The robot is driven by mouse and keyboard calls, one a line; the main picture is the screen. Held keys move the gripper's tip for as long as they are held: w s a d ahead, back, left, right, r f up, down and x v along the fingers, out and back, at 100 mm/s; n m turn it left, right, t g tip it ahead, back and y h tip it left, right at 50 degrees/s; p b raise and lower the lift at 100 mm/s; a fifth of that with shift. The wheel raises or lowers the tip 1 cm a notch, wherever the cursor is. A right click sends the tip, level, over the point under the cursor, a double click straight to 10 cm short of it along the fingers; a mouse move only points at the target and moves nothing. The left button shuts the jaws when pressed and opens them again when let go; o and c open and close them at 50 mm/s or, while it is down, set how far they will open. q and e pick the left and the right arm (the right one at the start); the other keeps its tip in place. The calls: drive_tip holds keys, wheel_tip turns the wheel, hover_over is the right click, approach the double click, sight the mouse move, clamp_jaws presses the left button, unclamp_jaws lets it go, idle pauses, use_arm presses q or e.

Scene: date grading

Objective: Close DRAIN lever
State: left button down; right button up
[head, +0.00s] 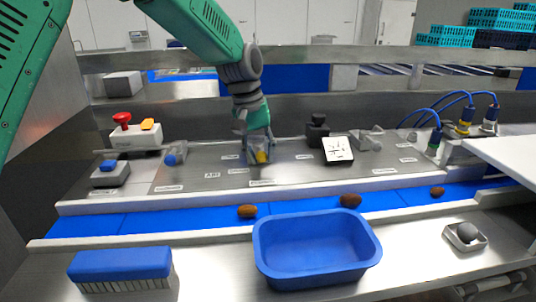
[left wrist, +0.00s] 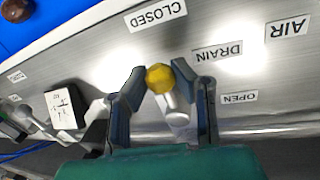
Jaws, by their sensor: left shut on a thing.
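The DRAIN lever has a yellow knob (left wrist: 160,77) on a pale metal shaft (left wrist: 177,112). In the left wrist view the knob sits between the two fingers of my left gripper (left wrist: 162,84), which is shut on the lever. The shaft slants from the knob down toward the palm, and its base is hidden. The DRAIN label (left wrist: 217,51) and OPEN label (left wrist: 238,97) are right of the gripper; the CLOSED label (left wrist: 157,16) is above the knob. In the head view my left gripper (head: 259,155) is on the panel around the yellow knob. My right gripper is not in view.
A red button box (head: 133,137) stands left of the lever. In front, a blue belt (head: 300,208) carries brown dates (head: 248,211). A blue tub (head: 315,250) stands nearest.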

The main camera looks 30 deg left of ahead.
use_arm(q)
drive_tip(key=shift+w+a+r+m, duration=0.2)
drive_tip(key=shift+a+r+m, duration=0.1)
drive_tip(key=shift+m, duration=0.1)
drive_tip(key=c, duration=1.6)
unclamp_jaws()
drive_tip(key=o, duration=0.3)
drive_tip(key=shift+f, duration=0.25)
drive_tip(key=shift+a, duration=0.1)
wheel_tip(320, 180, up, 12)
drive_tip(key=a, duration=0.2)
drive_tip(key=shift+s+f, duration=0.2)
drive_tip(key=shift+s, duration=0.25)
drive_tip(key=shift+a, duration=0.1)
